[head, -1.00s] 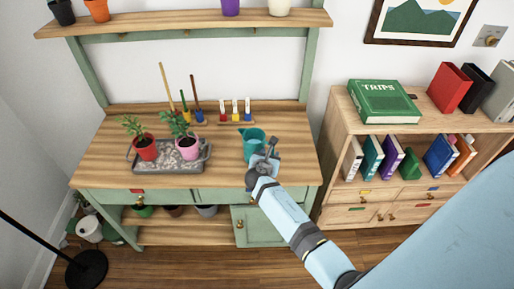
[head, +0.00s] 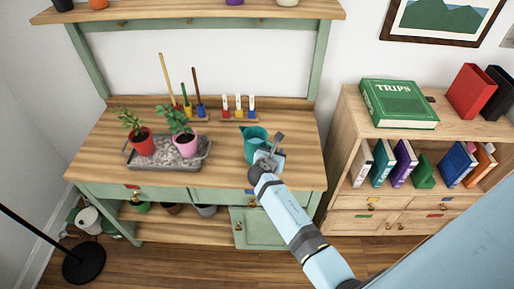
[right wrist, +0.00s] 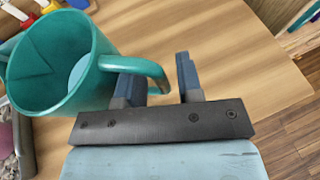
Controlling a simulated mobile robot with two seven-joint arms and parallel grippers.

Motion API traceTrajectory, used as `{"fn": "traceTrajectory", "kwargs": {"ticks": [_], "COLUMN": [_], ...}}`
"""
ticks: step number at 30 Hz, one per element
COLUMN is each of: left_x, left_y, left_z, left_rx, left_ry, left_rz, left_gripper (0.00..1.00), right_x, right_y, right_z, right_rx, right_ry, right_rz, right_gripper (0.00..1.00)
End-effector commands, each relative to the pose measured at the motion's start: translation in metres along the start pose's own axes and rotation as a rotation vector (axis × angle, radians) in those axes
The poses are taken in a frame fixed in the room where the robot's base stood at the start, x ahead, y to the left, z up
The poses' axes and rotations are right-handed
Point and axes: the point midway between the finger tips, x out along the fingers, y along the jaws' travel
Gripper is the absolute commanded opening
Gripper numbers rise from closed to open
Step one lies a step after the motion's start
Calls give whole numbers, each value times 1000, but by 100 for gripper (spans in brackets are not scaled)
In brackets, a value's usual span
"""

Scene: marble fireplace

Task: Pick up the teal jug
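The teal jug (head: 254,146) stands upright on the wooden bench top, right of the tray. In the right wrist view the jug (right wrist: 65,65) is at the left, with its open mouth toward the camera and its handle reaching right. My right gripper (head: 271,155) is at the jug's right side. In the right wrist view my right gripper (right wrist: 159,72) is open, its fingers apart on either side of the handle's outer part. The handle partly hides the left finger, and I cannot tell whether either finger touches it. My left gripper is not in view.
A grey tray (head: 155,163) with a red pot (head: 143,144) and a pink pot (head: 187,146) stands left of the jug. Small coloured tools stand in a rack (head: 239,118) behind it. A bookshelf (head: 350,107) is to the right.

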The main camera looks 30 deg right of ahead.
Motion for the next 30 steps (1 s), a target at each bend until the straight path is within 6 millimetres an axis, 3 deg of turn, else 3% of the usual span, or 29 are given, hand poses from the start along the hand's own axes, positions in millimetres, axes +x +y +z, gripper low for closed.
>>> {"fn": "traceTrajectory", "kwargs": {"ticks": [1, 4, 20, 25, 30], "left_x": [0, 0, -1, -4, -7], "left_y": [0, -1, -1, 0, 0], "left_z": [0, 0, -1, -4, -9], "left_rx": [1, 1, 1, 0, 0], "left_ry": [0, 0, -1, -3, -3], "left_rz": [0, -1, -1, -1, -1], "left_gripper": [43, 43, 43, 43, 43], "right_x": [0, 0, -3, -14, -32], "right_y": [0, 0, 1, 1, 2], "right_z": [0, 0, 10, 35, 80], "right_rx": [0, 0, 4, 5, 7], "right_ry": [0, 0, -3, -4, -6], "right_rz": [0, 0, 1, 1, 2], "right_gripper": [21, 0, 0, 0, 0]}}
